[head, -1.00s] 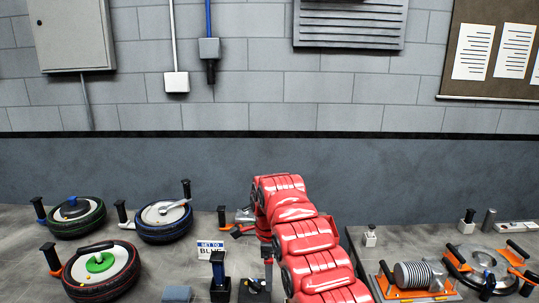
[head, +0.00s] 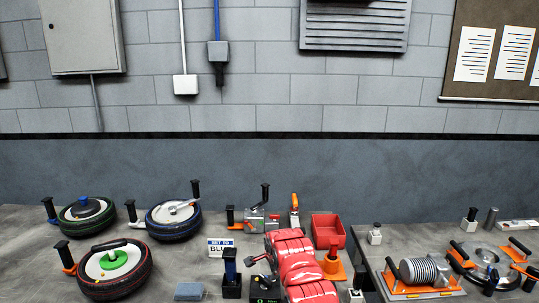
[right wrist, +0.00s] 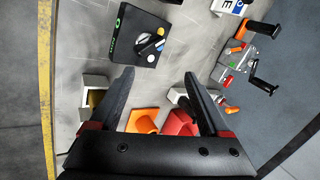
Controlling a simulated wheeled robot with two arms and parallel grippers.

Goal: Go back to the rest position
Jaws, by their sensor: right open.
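My right arm (head: 298,262) comes in from the bottom of the head view, low over the table. Its gripper shows clearly in the right wrist view (right wrist: 160,75), with two dark fingers wide apart and nothing between the tips. It hangs above the grey table (right wrist: 82,60), apart from the black box (right wrist: 138,42) with a green display and a knob. In the head view that box (head: 265,299) is partly cut off at the bottom edge. My left gripper is not in view.
A motor unit (head: 422,272) stands at right.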

